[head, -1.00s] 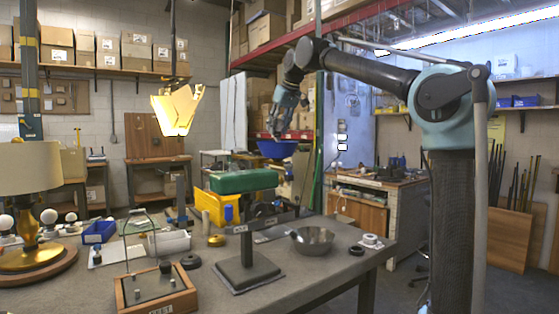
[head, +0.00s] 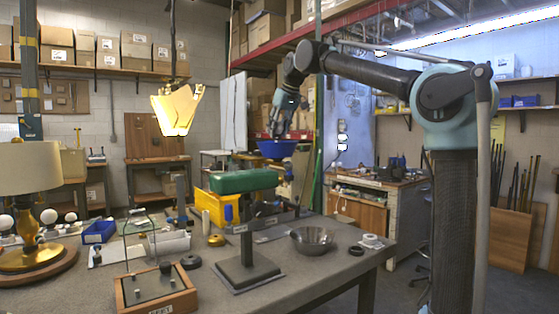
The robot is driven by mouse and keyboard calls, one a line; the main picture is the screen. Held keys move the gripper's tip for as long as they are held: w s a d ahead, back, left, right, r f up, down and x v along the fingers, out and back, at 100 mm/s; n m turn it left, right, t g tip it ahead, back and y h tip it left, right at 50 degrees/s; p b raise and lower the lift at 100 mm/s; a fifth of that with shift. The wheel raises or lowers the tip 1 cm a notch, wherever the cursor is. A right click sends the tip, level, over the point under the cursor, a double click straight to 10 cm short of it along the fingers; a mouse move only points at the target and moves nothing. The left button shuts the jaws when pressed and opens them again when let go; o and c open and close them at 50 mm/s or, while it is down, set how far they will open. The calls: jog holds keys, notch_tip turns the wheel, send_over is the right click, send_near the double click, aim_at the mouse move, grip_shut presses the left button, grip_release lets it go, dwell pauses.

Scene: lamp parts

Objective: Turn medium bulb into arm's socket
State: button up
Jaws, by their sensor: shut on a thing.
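My gripper (head: 273,131) hangs pointing down at the end of my arm, above the back of the workbench area. It is small and dark in the head view. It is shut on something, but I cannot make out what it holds. White round bulbs (head: 48,217) stand at the left of the bench, beside a brass lamp (head: 38,252) with a cream shade. A dark stand (head: 247,271) carries a horizontal arm (head: 268,223) and a green shade (head: 245,181) below my gripper in the picture. No socket opening shows clearly.
A metal bowl (head: 311,240), black rings (head: 190,262), a wooden box (head: 157,291) and a blue bin (head: 98,232) are on the bench (head: 325,270). A lit lamp shade (head: 177,110) hangs at left.

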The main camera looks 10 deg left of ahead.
aim_at(277, 140)
jog(key=shift+f, duration=1.4)
dwell(3.0)
jog(key=shift+s, duration=0.1)
jog(key=m+h, duration=0.1)
jog(key=m, duration=0.1)
jog(key=m+t+h, duration=0.1)
jog(key=m, duration=0.2)
jog(key=shift+a+t, duration=0.1)
jog(key=shift+t, duration=0.2)
jog(key=shift+m+h, duration=0.5)
jog(key=shift+m, duration=0.5)
jog(key=m+h, duration=0.1)
jog(key=m, duration=0.2)
jog(key=shift+t+h, duration=0.3)
jog(key=shift+h, duration=0.1)
jog(key=m+h, duration=0.1)
jog(key=m, duration=0.2)
jog(key=shift+f+m+h, duration=0.1)
jog(key=shift+m+h, duration=0.3)
